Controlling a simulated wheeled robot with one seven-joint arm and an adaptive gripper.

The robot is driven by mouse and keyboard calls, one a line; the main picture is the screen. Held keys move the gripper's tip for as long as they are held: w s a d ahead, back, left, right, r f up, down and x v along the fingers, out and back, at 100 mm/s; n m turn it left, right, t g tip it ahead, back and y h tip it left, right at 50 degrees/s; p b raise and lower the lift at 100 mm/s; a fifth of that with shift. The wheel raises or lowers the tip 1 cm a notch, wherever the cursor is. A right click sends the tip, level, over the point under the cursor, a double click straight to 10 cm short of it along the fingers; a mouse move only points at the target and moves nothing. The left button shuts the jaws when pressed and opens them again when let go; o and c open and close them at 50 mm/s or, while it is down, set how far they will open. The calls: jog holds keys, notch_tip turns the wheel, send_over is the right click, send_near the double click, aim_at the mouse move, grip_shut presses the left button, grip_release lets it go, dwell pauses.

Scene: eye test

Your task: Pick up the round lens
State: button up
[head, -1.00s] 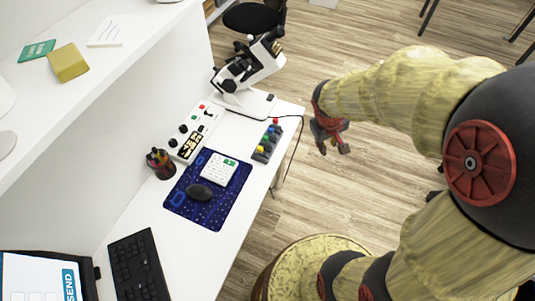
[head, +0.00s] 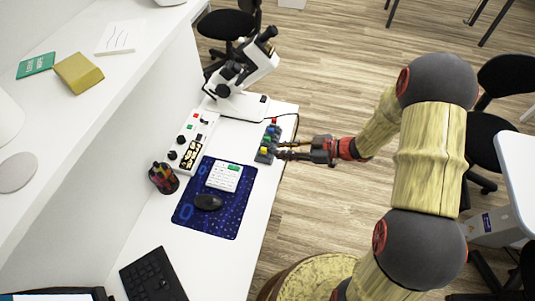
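I cannot make out a round lens for certain in the head view. My gripper (head: 279,150) is at the right edge of the white desk, pointing left. Its two dark fingers are apart, with nothing visible between them. The fingertips are right beside a small grey block rack (head: 265,146) with red, green, blue and yellow pieces. I cannot tell whether they touch it. A flat pale disc (head: 16,172) lies on the upper shelf at the far left, well away from my gripper.
A white microscope (head: 240,85) stands at the back of the desk (head: 225,258).

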aim_at(265, 149)
jog(key=b+x, duration=0.3)
jog(key=x, duration=0.4)
jog(key=shift+w+a, duration=0.1)
jog(key=shift+a, duration=0.1)
jog(key=shift+w+a+b, duration=0.15)
jog(key=shift+a+b, duration=0.15)
jog(key=shift+b, duration=0.05)
jog(key=shift+c, duration=1.2)
grip_shut()
